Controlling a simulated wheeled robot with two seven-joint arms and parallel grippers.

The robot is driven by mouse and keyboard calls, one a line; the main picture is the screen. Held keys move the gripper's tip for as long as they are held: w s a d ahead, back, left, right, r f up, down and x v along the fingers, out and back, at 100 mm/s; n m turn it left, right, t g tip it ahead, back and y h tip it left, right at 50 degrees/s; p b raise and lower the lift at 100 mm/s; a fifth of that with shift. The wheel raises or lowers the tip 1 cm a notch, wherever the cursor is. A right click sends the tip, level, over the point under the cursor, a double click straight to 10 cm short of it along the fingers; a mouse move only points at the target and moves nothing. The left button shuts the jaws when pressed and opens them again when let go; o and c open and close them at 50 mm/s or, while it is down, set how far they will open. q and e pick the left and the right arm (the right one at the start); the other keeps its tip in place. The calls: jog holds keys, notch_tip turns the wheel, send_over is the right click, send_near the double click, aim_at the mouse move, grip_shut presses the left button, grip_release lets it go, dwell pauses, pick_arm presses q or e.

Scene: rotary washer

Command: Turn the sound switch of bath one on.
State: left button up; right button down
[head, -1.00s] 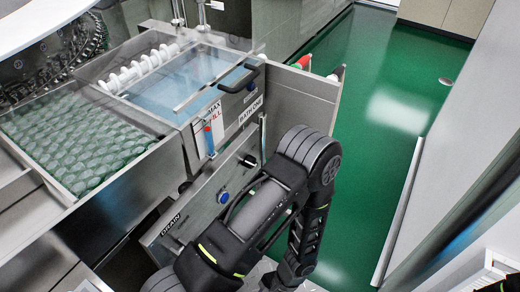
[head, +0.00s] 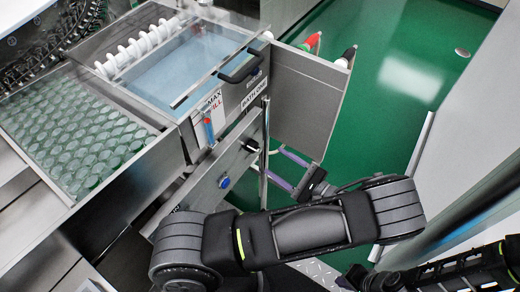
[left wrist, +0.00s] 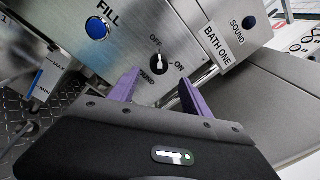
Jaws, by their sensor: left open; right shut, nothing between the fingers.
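The sound switch is a black knob with a white mark; it sits on the steel front panel in the left wrist view (left wrist: 158,63), between OFF and ON labels. Its mark appears to point toward OFF. In the head view the black knob (head: 250,145) is right of the blue button. The BATH ONE label (left wrist: 217,45) is right of it. My left gripper (head: 287,170) is open and empty, its purple fingers facing the panel; in the left wrist view the fingers (left wrist: 158,92) are either side of and below the knob, seemingly apart from it.
A blue button (left wrist: 97,28) under FILL is left of the knob. A second SOUND label (left wrist: 237,30) is on the adjoining panel. A steel side plate (head: 307,100) and a thin vertical post (head: 265,150) stand near my left gripper. The green floor (head: 385,130) is open to the right.

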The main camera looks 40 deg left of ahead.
aim_at(258, 151)
pick_arm(q)
jog(key=a+p, duration=0.2)
jog(key=a, duration=0.5)
jog(key=shift+w+a, duration=0.15)
jog(key=shift+a, duration=0.05)
jog(key=shift+c, duration=0.6)
grip_shut()
